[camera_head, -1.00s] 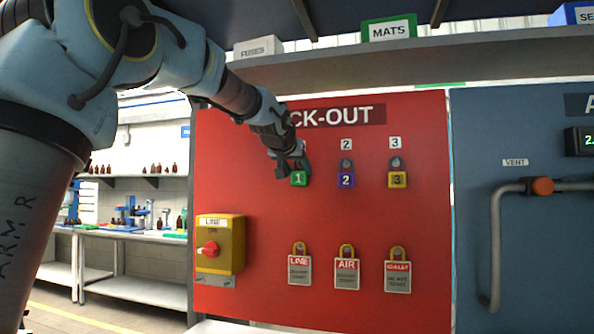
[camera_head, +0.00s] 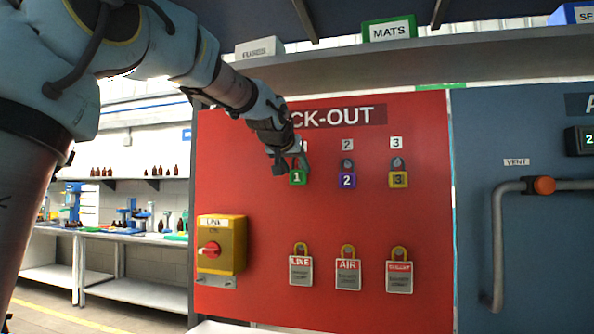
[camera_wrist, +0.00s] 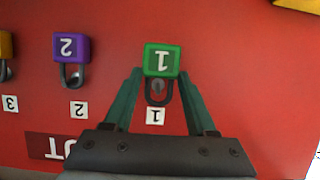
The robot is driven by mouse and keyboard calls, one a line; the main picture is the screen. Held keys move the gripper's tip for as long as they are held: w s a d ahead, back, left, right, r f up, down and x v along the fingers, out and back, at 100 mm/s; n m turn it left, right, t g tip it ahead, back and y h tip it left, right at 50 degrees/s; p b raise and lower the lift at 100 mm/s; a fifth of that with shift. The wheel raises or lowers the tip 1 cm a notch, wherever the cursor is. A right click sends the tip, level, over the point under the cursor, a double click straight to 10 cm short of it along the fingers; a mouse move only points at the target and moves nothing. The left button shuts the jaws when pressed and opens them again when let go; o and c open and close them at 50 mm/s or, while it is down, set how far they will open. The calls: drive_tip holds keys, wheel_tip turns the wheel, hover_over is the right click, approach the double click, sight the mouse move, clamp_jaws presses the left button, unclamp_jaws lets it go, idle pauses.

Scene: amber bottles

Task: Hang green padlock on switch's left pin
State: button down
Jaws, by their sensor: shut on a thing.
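The green padlock (camera_head: 297,178), marked 1, is at the left of the upper row on the red lock-out board. In the wrist view, which is upside down, the green padlock (camera_wrist: 162,60) sits between the fingertips of my gripper (camera_wrist: 160,75), with its grey shackle toward the palm. My gripper (camera_head: 287,170) is shut on the padlock's sides. Whether the shackle is still on its peg cannot be told. The yellow switch (camera_head: 238,246) with a red knob is lower left on the board. A grey strip (camera_head: 216,281) lies under it; its pins are too small to make out.
The purple padlock 2 (camera_head: 347,180) and yellow padlock 3 (camera_head: 398,179) hang to the right. Three tagged locks hang below: LINE (camera_head: 300,270), AIR (camera_head: 347,273) and a third (camera_head: 399,276). A grey shelf (camera_head: 400,62) runs above the board. Bare board lies between the rows.

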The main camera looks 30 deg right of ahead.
drive_tip(key=shift+s+a+b, duration=0.95)
drive_tip(key=shift+s+a, duration=0.65)
drive_tip(key=shift+s, duration=0.1)
idle(0.4)
